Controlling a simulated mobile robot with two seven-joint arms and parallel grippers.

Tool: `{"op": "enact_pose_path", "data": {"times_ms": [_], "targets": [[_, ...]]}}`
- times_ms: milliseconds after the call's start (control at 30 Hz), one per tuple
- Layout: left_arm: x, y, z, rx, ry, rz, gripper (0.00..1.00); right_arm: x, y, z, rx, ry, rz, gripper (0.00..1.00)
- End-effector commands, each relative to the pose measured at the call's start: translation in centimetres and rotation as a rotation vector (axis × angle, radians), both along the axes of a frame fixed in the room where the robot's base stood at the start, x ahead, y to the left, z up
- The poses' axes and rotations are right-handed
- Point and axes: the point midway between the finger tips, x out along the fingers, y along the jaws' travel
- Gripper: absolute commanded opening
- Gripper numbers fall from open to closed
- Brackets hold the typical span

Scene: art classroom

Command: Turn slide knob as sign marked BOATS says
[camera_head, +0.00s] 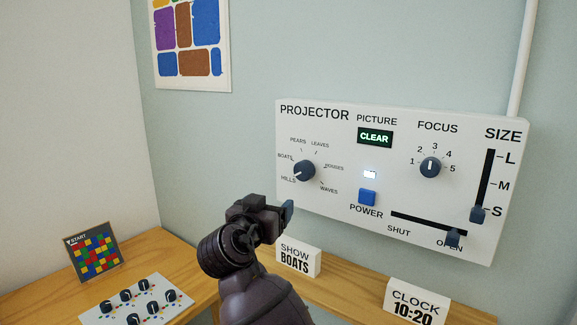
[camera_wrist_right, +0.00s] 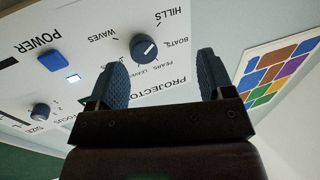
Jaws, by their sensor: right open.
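The projector panel (camera_head: 345,112) hangs on the wall. Its slide knob (camera_head: 304,171) is dark and round, ringed by labels such as HILLS, BOATS, PEARS, LEAVES and WAVES. Its white mark points down-left, toward HILLS. A white sign (camera_head: 298,257) reading SHOW BOATS stands on the wooden ledge below. My right gripper (camera_head: 272,212) is below and left of the knob, apart from it. In the right wrist view my right gripper (camera_wrist_right: 163,78) has its blue fingers wide apart and empty, with the knob (camera_wrist_right: 144,47) beyond them. My left gripper is not seen.
The panel also has a blue POWER button (camera_head: 367,197), a focus knob (camera_head: 430,167), a SIZE slider (camera_head: 478,214) and a SHUT/OPEN slider (camera_head: 453,238). A CLOCK 10:20 sign (camera_head: 416,302) stands right. A knob board (camera_head: 137,302) and colored grid card (camera_head: 93,253) are left.

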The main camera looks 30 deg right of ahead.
Motion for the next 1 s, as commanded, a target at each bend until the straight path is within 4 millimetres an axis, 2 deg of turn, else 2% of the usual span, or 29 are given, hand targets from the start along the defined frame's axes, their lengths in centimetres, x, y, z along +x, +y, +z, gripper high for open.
{"op": "enact_pose_path", "data": {"times_ms": [33,200,467,800,1000], "targets": [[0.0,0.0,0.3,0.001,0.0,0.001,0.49,-0.5,-0.1,1.8,0.023,-0.044,-0.06,0.74],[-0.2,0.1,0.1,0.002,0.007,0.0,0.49,-2.0,-0.4,4.3,0.072,-0.136,-0.188,0.74],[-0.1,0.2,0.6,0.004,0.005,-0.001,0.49,-1.5,-2.1,4.6,0.077,-0.151,-0.214,0.74],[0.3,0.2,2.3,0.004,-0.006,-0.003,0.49,1.1,-7.3,4.7,0.075,-0.149,-0.211,0.74],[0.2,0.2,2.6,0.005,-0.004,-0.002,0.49,2.2,-9.3,4.6,0.077,-0.149,-0.21,0.74]]}}
